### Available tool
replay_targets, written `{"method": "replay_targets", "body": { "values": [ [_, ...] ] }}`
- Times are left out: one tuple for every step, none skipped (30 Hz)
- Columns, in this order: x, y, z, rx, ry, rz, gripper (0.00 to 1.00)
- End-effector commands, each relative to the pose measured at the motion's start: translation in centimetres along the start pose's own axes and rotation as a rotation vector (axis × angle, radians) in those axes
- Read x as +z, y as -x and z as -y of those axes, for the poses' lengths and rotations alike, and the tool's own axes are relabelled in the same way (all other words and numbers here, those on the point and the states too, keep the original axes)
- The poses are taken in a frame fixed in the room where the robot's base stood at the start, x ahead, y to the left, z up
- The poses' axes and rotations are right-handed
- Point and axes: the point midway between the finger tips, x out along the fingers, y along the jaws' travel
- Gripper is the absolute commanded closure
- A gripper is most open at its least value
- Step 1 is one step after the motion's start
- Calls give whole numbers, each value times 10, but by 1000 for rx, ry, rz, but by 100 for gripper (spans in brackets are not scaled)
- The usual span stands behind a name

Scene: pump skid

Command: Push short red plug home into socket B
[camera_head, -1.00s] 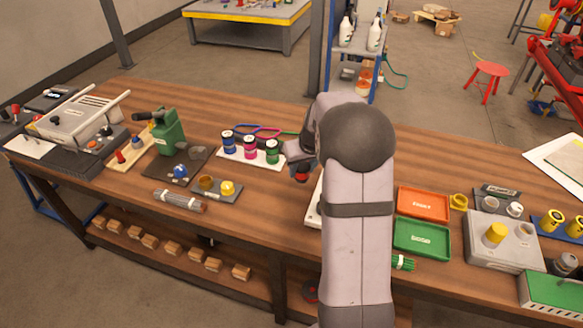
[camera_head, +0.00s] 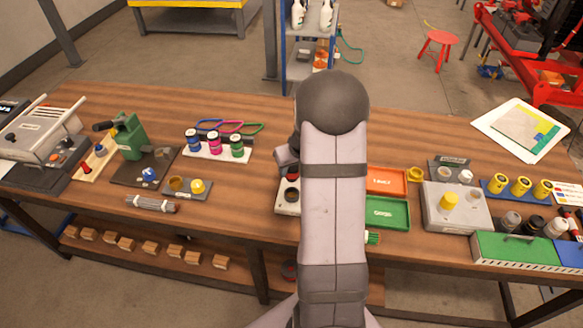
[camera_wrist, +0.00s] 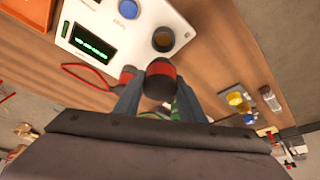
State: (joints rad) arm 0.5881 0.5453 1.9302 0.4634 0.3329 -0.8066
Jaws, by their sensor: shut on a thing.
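My gripper (camera_wrist: 158,103) is shut on a short plug (camera_wrist: 160,80) with a dark round end and a red band, in the wrist view. The plug appears just off the edge of a white device (camera_wrist: 112,47), apart from its dark round opening (camera_wrist: 163,39). No letter B is readable, so I cannot tell which opening is socket B. In the head view my arm hides most of the gripper and device; the device's left part (camera_head: 284,209) shows. A second red and dark piece (camera_wrist: 127,74) shows beside the left finger.
The device has a blue round part (camera_wrist: 129,9) and a lit green display (camera_wrist: 91,43). Red handles (camera_wrist: 85,76) lie beside it. Orange (camera_head: 387,180) and green (camera_head: 387,213) trays stand to the right. A white jar rack (camera_head: 216,152) stands left; wood between is clear.

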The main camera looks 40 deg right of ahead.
Motion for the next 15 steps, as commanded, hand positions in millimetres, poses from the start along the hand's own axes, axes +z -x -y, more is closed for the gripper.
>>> {"method": "replay_targets", "body": {
  "values": [
    [0,0,0,0,0,-1,90],
    [0,0,0,0,0,0,90],
    [0,-1,0,0,0,0,90],
    [0,-1,0,0,0,0,90],
    [1,-2,0,0,0,0,90],
    [1,-3,0,0,0,0,90],
    [1,-4,0,0,-1,0,90],
    [2,-5,0,0,0,0,90],
    [2,-6,0,0,-1,0,90],
    [3,-8,0,0,-1,0,90],
    [4,-9,0,0,-1,0,90],
    [5,-11,0,0,0,0,90],
    [6,-13,0,0,0,1,90],
    [6,-15,0,0,0,1,90],
    [8,-18,0,0,0,1,90]
  ]
}}
